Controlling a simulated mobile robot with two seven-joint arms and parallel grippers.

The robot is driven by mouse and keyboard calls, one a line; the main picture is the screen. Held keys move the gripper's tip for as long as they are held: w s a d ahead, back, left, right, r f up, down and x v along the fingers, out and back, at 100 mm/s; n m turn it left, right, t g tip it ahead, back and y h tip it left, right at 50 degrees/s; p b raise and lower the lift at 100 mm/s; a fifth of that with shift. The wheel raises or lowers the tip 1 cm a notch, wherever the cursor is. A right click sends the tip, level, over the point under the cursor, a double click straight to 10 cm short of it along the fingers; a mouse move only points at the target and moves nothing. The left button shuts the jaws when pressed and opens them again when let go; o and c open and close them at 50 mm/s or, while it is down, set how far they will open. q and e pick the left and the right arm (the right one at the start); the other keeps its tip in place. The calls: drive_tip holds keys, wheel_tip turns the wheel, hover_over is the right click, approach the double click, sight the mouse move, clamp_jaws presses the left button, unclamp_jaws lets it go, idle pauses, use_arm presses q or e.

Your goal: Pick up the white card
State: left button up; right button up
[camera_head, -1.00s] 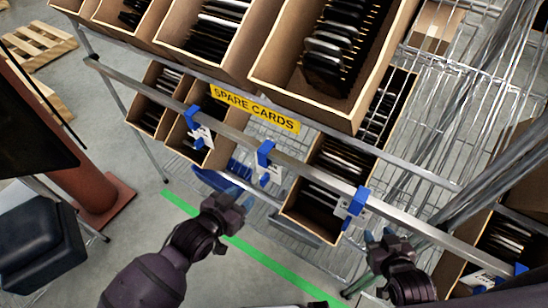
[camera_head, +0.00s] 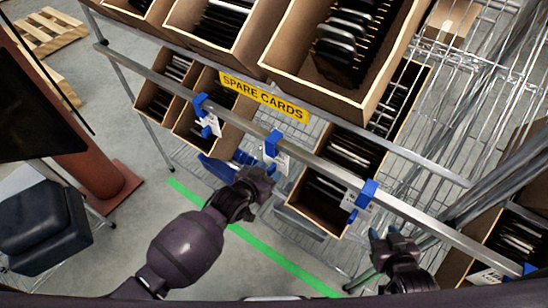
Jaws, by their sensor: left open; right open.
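White cards hang in blue clips along the metal rail: one at the left (camera_head: 211,126), one in the middle (camera_head: 278,158), one further right (camera_head: 350,200) and one at the lower right (camera_head: 487,276). I cannot tell which is the task's white card. My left gripper (camera_head: 262,183) is open and empty, just below the middle card; whether it touches it is unclear. My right gripper (camera_head: 386,234) is open and empty, below and right of the third card. Dark cards with light edges stand in the tilted cartons (camera_head: 315,222).
The metal rail (camera_head: 320,165) crosses in front of the lower cartons. A yellow "SPARE CARDS" label (camera_head: 264,97) is above it. Upper cartons (camera_head: 350,112) overhang the rail. A wire shelf (camera_head: 470,120) is at the right. Open floor with a green stripe (camera_head: 275,258) lies below.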

use_arm(q)
drive_tip(key=shift+w+d+f, duration=0.2)
drive_tip(key=shift+w, duration=0.05)
clamp_jaws()
drive_tip(key=shift+r, duration=0.1)
